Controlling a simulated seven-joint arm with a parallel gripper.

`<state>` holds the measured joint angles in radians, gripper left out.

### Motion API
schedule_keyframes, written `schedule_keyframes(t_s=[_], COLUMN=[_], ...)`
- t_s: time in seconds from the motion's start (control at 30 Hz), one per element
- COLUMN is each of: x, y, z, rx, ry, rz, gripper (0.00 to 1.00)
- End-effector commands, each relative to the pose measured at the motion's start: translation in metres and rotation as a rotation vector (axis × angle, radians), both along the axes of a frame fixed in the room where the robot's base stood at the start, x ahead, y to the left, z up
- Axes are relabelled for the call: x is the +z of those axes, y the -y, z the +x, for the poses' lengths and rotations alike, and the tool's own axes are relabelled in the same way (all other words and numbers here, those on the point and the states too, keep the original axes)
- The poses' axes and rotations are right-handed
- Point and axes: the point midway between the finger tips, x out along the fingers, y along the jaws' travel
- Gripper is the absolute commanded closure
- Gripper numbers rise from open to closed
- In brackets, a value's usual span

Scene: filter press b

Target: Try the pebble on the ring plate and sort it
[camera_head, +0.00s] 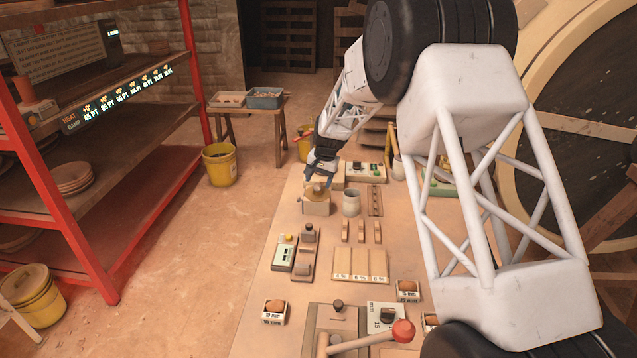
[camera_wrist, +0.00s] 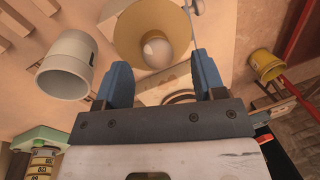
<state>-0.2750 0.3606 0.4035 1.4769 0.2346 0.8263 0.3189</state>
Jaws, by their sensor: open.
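A grey-white cup (camera_wrist: 66,68) stands beside the bowl, also in the head view (camera_head: 351,203). A tray with labelled sections (camera_head: 361,264) lies mid-table. A red-knobbed lever (camera_head: 402,331) is at the near end. A red shelf (camera_head: 75,230) stands left, across open floor.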

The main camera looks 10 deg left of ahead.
Motion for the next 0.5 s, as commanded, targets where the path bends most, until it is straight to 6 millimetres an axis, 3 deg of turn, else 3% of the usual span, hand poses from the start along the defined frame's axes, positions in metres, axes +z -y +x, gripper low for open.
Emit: schedule_keyframes(t_s=[0.5], x=[0.057], y=[0.011], z=[-0.002], rx=[0.000], ry=[0.001], rz=[0.000], gripper=[0.37])
